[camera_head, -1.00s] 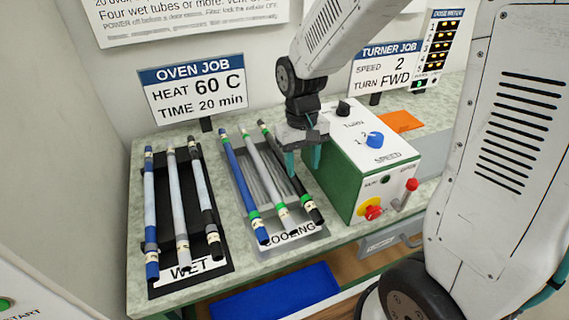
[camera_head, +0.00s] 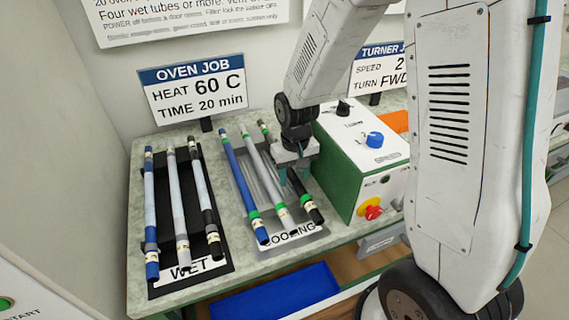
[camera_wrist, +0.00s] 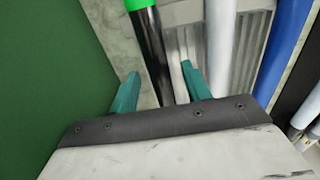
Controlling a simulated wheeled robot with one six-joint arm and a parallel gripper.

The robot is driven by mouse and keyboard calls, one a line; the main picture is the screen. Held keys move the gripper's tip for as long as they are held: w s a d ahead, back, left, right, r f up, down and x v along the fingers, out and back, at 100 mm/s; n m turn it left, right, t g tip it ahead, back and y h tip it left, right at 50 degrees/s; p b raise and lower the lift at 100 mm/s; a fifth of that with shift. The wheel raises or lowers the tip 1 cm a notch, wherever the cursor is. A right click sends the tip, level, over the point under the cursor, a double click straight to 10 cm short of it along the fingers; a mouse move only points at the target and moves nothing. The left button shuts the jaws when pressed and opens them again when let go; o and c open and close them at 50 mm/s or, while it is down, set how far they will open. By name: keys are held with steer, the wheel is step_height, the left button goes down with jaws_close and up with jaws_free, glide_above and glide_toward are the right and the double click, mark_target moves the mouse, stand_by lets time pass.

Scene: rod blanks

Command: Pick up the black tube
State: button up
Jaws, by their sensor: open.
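A black tube with green bands (camera_head: 312,211) lies at the right of the COOLING rack (camera_head: 290,236); my gripper hides its middle. It also shows in the wrist view (camera_wrist: 153,50). My gripper (camera_head: 293,184) is open and empty over this tube. In the wrist view the tube runs between my two teal fingertips (camera_wrist: 159,80); I cannot tell how far below them it is. Another black tube, with grey bands (camera_head: 205,205), lies at the right of the WET rack (camera_head: 222,262).
A white and a blue tube (camera_head: 240,178) lie left of the black one in the COOLING rack. The turner box (camera_head: 350,150) stands close to the right of my gripper. A blue bin (camera_head: 275,295) sits below the bench edge.

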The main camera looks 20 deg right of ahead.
steer(key=shift+c, duration=0.3)
jaws_close()
